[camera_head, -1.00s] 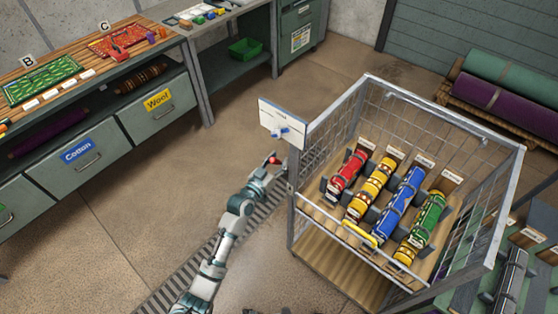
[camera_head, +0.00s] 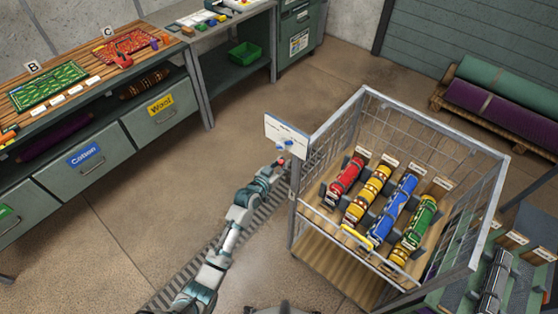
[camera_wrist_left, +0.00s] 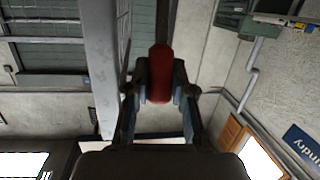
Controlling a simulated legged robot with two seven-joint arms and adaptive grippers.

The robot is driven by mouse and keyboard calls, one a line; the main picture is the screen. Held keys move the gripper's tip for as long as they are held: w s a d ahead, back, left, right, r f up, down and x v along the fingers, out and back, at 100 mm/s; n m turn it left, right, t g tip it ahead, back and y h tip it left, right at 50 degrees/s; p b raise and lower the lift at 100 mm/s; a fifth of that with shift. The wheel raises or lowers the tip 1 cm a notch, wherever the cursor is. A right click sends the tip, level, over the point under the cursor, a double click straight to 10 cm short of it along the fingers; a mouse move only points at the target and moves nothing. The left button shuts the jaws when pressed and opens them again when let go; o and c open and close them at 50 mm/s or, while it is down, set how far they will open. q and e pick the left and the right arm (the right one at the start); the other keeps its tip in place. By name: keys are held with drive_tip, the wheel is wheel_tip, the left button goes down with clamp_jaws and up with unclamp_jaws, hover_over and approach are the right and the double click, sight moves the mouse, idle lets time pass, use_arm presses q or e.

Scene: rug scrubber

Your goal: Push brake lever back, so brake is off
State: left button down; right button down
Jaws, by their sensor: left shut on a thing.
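The brake lever shows as a red grip (camera_head: 282,161) beside the near left corner of the wire cart (camera_head: 365,292). A white sign panel (camera_head: 272,129) with blue parts sits just above it on the cart's post. My left gripper (camera_head: 279,165) is at the lever. In the left wrist view the red grip (camera_wrist_left: 160,72) stands between its two fingers, which are shut on it. The lever's lower part and pivot are hidden. My right gripper is not in view.
The cart holds several strapped rolls, among them a red one (camera_head: 344,180) and a blue one (camera_head: 394,208). A workbench with drawers (camera_head: 85,165) runs along the left. Rolled rugs (camera_head: 500,105) lie on a pallet at the back right. Floor between bench and cart is clear.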

use_arm(q)
drive_tip(key=w+g+p, duration=0.1)
drive_tip(key=p, duration=0.1)
drive_tip(key=w+d+r+g+y+p, duration=0.1)
drive_tip(key=p, duration=0.2)
drive_tip(key=shift+d+p, duration=0.2)
drive_tip(key=shift+p, duration=0.1)
drive_tip(key=shift+w+d+f+g+y+p, duration=0.15)
drive_tip(key=shift+w+g+y+p, duration=0.1)
drive_tip(key=shift+g+y+p, duration=0.2)
drive_tip(key=shift+f, duration=0.25)
drive_tip(key=c, duration=1.1)
unclamp_jaws()
drive_tip(key=shift+c, duration=0.2)
drive_tip(key=shift+o, duration=0.8)
drive_tip(key=shift+w+r, duration=0.1)
drive_tip(key=shift+r, duration=0.1)
